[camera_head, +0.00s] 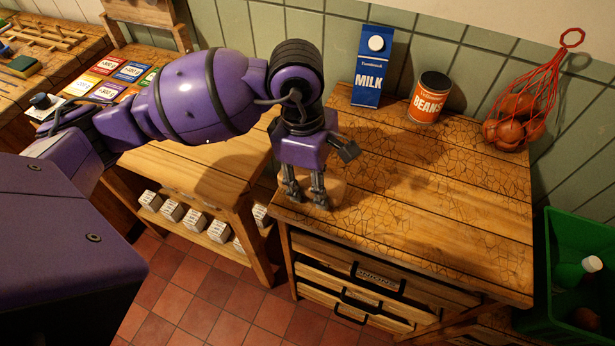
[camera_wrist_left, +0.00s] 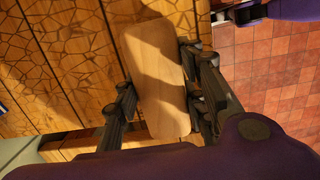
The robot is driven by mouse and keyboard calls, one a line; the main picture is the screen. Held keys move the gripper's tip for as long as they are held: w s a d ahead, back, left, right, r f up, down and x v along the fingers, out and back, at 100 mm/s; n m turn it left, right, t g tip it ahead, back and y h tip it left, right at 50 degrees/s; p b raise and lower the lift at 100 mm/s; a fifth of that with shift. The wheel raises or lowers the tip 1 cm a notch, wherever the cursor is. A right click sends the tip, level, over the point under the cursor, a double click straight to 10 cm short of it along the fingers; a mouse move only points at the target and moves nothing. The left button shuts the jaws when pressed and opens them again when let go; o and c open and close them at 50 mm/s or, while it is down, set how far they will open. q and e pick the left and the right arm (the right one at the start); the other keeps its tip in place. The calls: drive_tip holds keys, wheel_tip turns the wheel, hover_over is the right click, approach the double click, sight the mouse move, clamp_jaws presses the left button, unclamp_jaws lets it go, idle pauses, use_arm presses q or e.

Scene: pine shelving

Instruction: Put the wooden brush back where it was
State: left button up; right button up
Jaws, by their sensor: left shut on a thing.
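The wooden brush shows in the left wrist view as a plain tan block (camera_wrist_left: 158,75) with rounded corners. My left gripper (camera_head: 306,196) is shut on it, with a finger on either side. In the head view the gripper points down at the left front corner of the cracked wooden worktop (camera_head: 440,215). There the brush (camera_head: 334,186) shows only partly, behind and between the fingers. Its underside is hidden, and I cannot tell whether it touches the worktop. My right gripper does not show.
A blue milk carton (camera_head: 371,68), a beans can (camera_head: 429,98) and a red net of round brown items (camera_head: 514,121) stand along the back. A green crate (camera_head: 556,250) is at the right. Drawers (camera_head: 362,290) are below. The worktop's middle is clear.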

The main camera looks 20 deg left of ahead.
sight(308, 177)
use_arm(q)
drive_tip(key=shift+f, duration=0.25)
drive_tip(key=o, duration=1.2)
drive_tip(key=shift+c, duration=0.2)
drive_tip(key=shift+o, duration=0.3)
drive_tip(key=shift+r, duration=0.15)
drive_tip(key=shift+r, duration=0.35)
drive_tip(key=r, duration=0.3)
drive_tip(key=a+r, duration=0.1)
drive_tip(key=r, duration=0.6)
drive_tip(key=shift+w+a+r, duration=0.1)
drive_tip(key=shift+a+r, duration=0.05)
drive_tip(key=shift+r, duration=0.65)
